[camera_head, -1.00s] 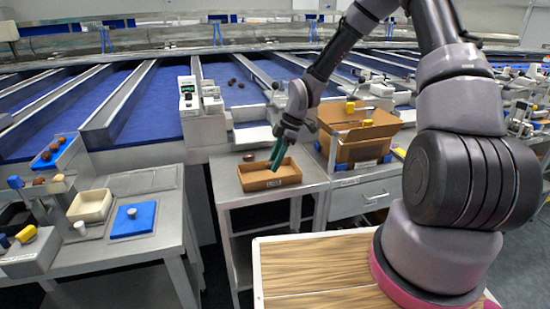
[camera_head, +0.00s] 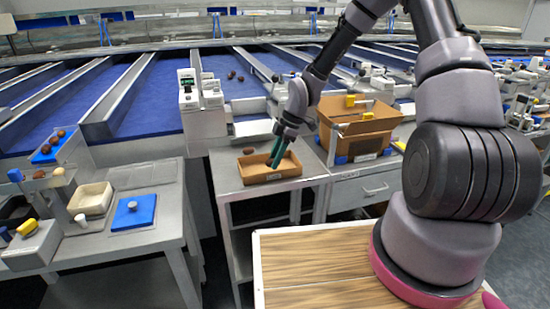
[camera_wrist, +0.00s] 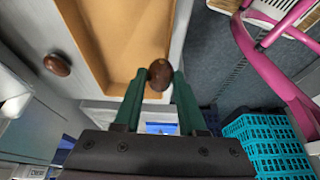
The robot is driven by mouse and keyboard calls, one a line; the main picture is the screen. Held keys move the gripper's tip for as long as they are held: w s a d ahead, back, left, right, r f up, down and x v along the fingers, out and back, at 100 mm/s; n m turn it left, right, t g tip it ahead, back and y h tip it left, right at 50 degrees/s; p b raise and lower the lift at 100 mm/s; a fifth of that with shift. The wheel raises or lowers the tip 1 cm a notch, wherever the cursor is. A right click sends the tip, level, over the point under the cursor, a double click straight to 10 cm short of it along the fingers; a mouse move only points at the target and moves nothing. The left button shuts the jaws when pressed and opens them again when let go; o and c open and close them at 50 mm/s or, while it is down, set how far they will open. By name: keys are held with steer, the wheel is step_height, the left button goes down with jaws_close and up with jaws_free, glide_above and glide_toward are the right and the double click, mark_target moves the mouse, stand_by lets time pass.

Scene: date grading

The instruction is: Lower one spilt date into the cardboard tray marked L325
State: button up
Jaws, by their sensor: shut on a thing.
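My gripper (camera_head: 275,163) points down over the cardboard tray (camera_head: 288,175), which stands on the grey metal table. Its green fingers are shut on a brown date (camera_wrist: 160,73), seen at the fingertips in the wrist view. There the date overlaps the edge of the tray (camera_wrist: 110,45); its height above the tray floor cannot be told. The tray floor that shows is bare. A pale label on the tray's front is too small to read. Another date (camera_head: 249,151) lies on the table just behind the tray; it also shows in the wrist view (camera_wrist: 57,65).
A larger open cardboard box (camera_head: 358,135) with yellow items on its rim stands right of the tray. Left, another bench holds a cream tray (camera_head: 91,199), a blue pad (camera_head: 134,211) and a scale-like device. Grey-edged blue lanes with a few dates run behind.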

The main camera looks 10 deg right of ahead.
steer(key=shift+f, duration=0.65)
stand_by(0.3)
steer(key=o, duration=0.8)
steer(key=shift+o, duration=0.2)
